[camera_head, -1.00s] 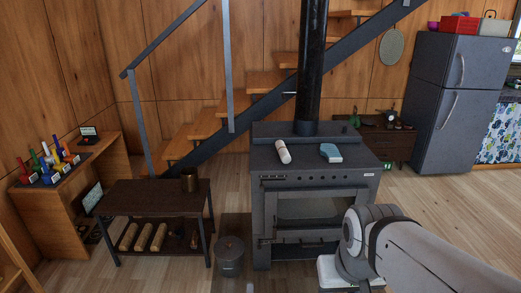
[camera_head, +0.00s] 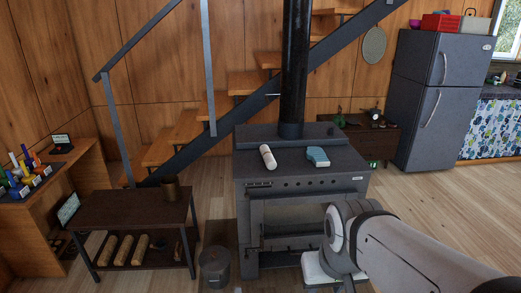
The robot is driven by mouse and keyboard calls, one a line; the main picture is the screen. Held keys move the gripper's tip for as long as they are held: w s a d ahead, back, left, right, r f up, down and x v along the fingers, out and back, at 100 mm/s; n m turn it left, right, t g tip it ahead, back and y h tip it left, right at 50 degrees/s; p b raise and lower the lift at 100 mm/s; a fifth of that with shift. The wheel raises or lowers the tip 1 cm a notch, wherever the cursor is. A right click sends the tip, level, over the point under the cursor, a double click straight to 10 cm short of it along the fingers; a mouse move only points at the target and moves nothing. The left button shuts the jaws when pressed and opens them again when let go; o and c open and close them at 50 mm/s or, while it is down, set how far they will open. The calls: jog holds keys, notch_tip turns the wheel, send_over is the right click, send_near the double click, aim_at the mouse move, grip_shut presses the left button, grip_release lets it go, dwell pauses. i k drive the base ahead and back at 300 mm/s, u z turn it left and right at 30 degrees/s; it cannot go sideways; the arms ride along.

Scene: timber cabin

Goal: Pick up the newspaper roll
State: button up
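A pale, whitish roll (camera_head: 268,157), which looks like the newspaper roll, lies on the flat top of the dark stove (camera_head: 345,160), left of the flue pipe's front. A blue and white object (camera_head: 317,156) lies on the stove top to its right, apart from it. My arm reaches in from the lower right, in front of the stove. My gripper's fingers cannot be made out, so whether it is open or shut does not show. No part of my arm touches the roll.
A black flue pipe (camera_head: 295,70) rises behind the roll. A dark low table (camera_head: 120,208) with a brown cup (camera_head: 170,190) and logs below stands left. A lidded bucket (camera_head: 215,266) sits on the floor between. A fridge (camera_head: 440,95) stands at the right; floor before it is clear.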

aim_at(269, 162)
jog(key=z, duration=0.1)
jog(key=i, duration=0.25)
jog(key=u, duration=0.25)
jog(key=k, duration=0.5)
jog(key=u, duration=0.05)
jog(key=i, duration=2.3)
jog(key=z, duration=0.5)
jog(key=i, duration=0.3)
jog(key=z, duration=0.6)
jog(key=k, duration=0.7)
jog(key=z, duration=0.35)
jog(key=i, duration=0.15)
jog(key=u, duration=0.2)
